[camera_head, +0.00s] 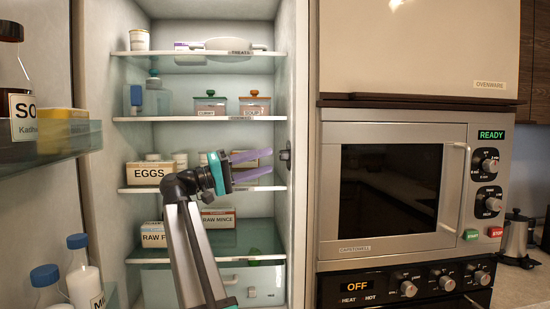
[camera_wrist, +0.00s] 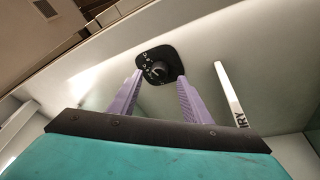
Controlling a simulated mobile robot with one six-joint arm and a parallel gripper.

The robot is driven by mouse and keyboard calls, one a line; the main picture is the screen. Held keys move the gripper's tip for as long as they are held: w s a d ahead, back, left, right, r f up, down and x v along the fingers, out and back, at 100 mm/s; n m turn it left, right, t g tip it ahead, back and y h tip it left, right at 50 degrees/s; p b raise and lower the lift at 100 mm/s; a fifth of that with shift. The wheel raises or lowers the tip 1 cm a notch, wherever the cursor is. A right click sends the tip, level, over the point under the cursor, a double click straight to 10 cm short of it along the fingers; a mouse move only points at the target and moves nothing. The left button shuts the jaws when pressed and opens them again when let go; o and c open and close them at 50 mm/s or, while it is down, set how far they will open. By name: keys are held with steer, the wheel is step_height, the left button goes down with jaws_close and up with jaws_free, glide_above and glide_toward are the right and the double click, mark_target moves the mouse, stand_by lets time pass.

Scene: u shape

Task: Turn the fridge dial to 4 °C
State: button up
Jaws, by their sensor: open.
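The fridge dial (camera_wrist: 157,71) is a round black knob on a dark plate with small white markings, in the wrist view; the markings are too small to read. In the head view the dial (camera_head: 284,155) shows as a small dark plate on the fridge's right inner wall. My gripper (camera_wrist: 160,78) is open, its two purple fingers pointing at the dial, one on either side of it in the picture. In the head view my gripper (camera_head: 270,162) reaches into the fridge at the egg shelf's height, its fingertips just short of the right wall. I cannot tell whether they touch the plate.
A shelf edge (camera_wrist: 229,92) lies right of the fingers in the wrist view. The egg box (camera_head: 148,172) stands left of my gripper, and the raw mince box (camera_head: 218,218) is below it. The oven (camera_head: 390,190) stands right of the fridge. Bottles (camera_head: 80,275) fill the door's lower rack.

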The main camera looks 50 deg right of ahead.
mark_target(284, 156)
steer(key=shift+x, duration=2.2)
steer(key=shift+p, duration=0.3)
steer(key=c, duration=1)
